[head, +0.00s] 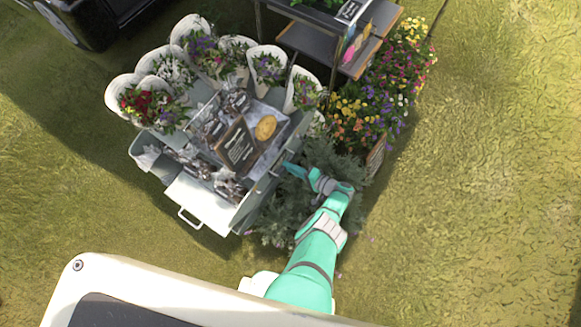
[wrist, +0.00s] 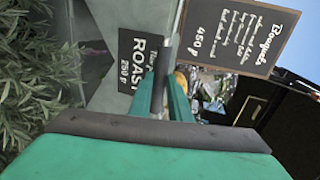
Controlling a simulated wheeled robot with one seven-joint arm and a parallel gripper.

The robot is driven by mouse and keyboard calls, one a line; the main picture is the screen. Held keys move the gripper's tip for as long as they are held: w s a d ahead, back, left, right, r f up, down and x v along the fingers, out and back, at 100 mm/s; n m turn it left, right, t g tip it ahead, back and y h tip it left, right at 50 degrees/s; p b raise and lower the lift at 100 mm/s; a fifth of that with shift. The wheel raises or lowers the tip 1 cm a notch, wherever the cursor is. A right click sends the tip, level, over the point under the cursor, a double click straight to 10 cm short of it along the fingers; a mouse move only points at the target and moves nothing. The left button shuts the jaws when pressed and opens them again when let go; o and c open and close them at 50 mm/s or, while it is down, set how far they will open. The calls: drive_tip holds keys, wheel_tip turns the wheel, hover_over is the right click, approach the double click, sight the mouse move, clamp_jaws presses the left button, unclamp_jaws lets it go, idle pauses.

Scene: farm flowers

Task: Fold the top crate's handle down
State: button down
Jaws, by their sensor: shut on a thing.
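The top crate (head: 262,187) is a grey box on the display in the head view, holding bagged goods, a dark sign and a yellow round item. My teal gripper (head: 289,168) reaches its right side from the lower right. In the wrist view my fingers (wrist: 172,98) are shut on a dark bar, which looks like the crate's handle (wrist: 160,78). The bar stands out beside the crate's grey wall (wrist: 108,92). Its far end and how far it is folded are hard to tell.
White flower buckets (head: 262,85) line the back of the display. A leafy green plant (head: 280,222) stands close under my arm, and bright flowers (head: 375,115) grow to the right. A Bouquets sign (wrist: 237,32) rises near my fingers. Open grass lies at right.

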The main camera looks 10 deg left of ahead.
drive_tip(key=shift+s+a, duration=0.25)
drive_tip(key=shift+a, duration=0.05)
drive_tip(key=c, duration=1.6)
unclamp_jaws()
drive_tip(key=shift+c, duration=0.2)
drive_tip(key=shift+w+d, duration=0.1)
drive_tip(key=shift+d, duration=0.15)
drive_tip(key=v, duration=1)
drive_tip(key=shift+d, duration=0.25)
